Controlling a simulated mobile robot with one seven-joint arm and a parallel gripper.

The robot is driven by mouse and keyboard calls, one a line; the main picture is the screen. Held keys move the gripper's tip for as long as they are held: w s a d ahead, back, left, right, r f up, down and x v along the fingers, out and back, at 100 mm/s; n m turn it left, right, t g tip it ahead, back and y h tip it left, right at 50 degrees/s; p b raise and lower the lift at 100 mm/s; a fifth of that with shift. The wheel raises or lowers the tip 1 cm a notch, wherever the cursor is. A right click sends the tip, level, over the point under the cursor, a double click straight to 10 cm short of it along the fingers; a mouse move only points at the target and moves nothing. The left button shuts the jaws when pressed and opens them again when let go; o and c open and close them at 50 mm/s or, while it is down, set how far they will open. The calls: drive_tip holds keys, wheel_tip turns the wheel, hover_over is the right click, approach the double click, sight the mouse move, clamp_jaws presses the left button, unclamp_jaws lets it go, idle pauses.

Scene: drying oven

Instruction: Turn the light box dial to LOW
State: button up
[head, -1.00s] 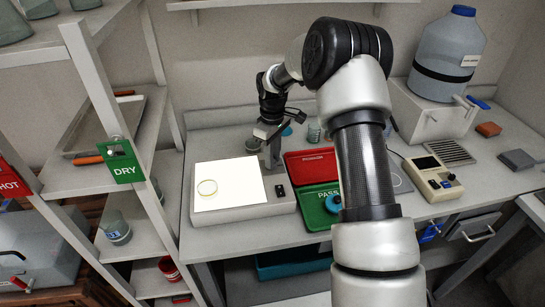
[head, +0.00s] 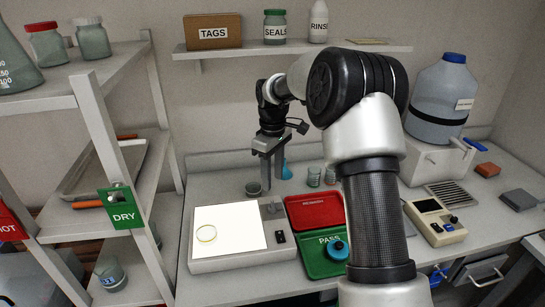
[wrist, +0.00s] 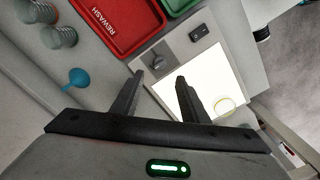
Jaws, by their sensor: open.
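The light box (head: 243,262) stands on the bench with its top panel glowing white; it also shows in the wrist view (wrist: 205,68). A small grey dial (head: 274,207) sits at its back right corner and shows in the wrist view (wrist: 168,36). Its setting is too small to read. A black switch (head: 280,237) is on the same right strip. My gripper (head: 267,172) points down above the back right of the box, apart from the dial. In the wrist view my gripper (wrist: 160,79) has its fingers spread with nothing between them.
A glass dish (head: 206,233) lies on the lit panel. The red REWASH tray (head: 316,211) and green PASS tray (head: 318,262) lie just right of the box. A shelf rack (head: 115,160) is at the left.

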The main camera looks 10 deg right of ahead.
wheel_tip(320, 180, up, 7)
idle(0.3)
drive_tip(key=s+r+m+t+p, duration=0.2)
drive_tip(key=s+r+m+t, duration=0.15)
drive_tip(key=s+r, duration=1.15)
drive_tip(key=s+f+m+t+p, duration=0.2)
drive_tip(key=s+m, duration=0.3)
drive_tip(key=s, duration=1.4)
drive_tip(key=shift+d+m, duration=0.3)
drive_tip(key=shift+m, duration=0.05)
